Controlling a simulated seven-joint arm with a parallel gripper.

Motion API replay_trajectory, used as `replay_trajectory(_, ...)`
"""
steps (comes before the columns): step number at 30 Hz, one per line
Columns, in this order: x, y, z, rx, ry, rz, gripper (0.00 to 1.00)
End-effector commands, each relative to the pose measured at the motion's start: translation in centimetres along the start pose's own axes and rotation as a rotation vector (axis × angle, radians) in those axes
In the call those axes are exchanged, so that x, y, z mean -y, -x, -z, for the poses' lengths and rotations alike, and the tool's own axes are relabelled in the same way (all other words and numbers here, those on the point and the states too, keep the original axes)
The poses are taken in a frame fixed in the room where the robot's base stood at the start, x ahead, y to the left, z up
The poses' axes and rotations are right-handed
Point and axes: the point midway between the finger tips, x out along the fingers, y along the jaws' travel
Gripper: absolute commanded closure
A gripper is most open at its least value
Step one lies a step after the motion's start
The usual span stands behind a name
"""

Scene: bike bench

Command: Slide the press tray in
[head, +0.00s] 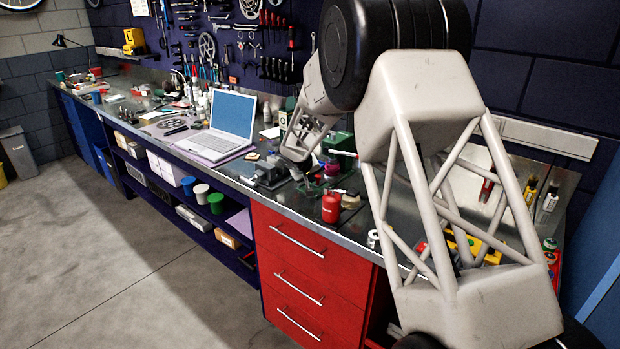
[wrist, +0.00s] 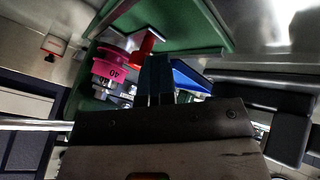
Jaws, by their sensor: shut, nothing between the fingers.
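A green press-like frame (head: 340,145) stands on the bench, partly hidden behind my arm. In the wrist view a green plate (wrist: 190,25) spans the top, with a pink disc (wrist: 108,72) marked 40 and a red part (wrist: 144,45) near it. I cannot pick out the press tray for certain. My gripper (head: 308,184) is low over the bench beside the press. In the wrist view its fingers (wrist: 158,66) are together and empty, pointing toward the green plate; whether they touch it cannot be told.
A grey vise (head: 269,172) is left of my gripper, and a laptop (head: 222,125) farther left. A red canister (head: 331,207) stands near the bench's front edge, above red drawers (head: 310,265). A blue part (wrist: 192,76) and a dark block (wrist: 285,125) lie close to my fingers.

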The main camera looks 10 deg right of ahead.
Motion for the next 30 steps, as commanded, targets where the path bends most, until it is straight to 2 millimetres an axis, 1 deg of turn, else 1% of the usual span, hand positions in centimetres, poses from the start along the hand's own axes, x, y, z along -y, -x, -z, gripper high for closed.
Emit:
replay_trajectory(1,-0.3,0.0,0.1,-0.002,-0.003,-0.003,1.00)
replay_trajectory(5,0.2,0.3,0.2,-0.002,-0.002,-0.002,1.00)
replay_trajectory(11,2.1,1.2,0.1,-0.002,0.000,-0.001,1.00)
replay_trajectory(14,3.5,2.0,0.1,-0.002,0.002,0.000,1.00)
replay_trajectory(24,3.5,7.0,0.1,-0.003,0.000,0.000,1.00)
replay_trajectory(30,3.5,9.7,0.0,-0.001,0.000,0.000,1.00)
